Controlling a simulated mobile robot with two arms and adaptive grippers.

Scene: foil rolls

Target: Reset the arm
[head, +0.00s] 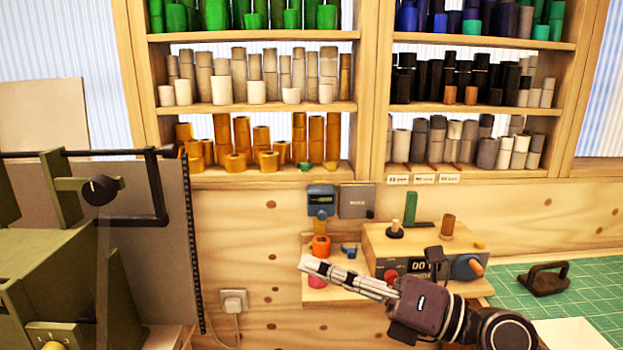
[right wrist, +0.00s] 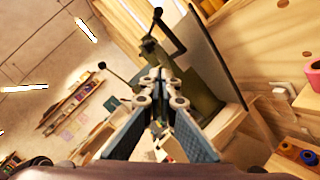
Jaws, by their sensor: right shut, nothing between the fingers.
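My right gripper (head: 312,265) shows in the head view, with its arm coming in from the lower right. Its fingers point left and pass in front of a small wooden shelf. The fingers are together with nothing held between them. In the right wrist view the gripper (right wrist: 160,75) shows its two fingers meeting at the tips, with a green machine behind them. My left gripper is not in either view.
A green machine (head: 50,260) stands at the left. The small shelf (head: 325,294) holds an orange roll (head: 320,246) and a pink roll (head: 317,282), partly hidden by my fingers. A wooden device (head: 425,245) and green mat (head: 590,290) lie right. Shelves of rolls line the wall.

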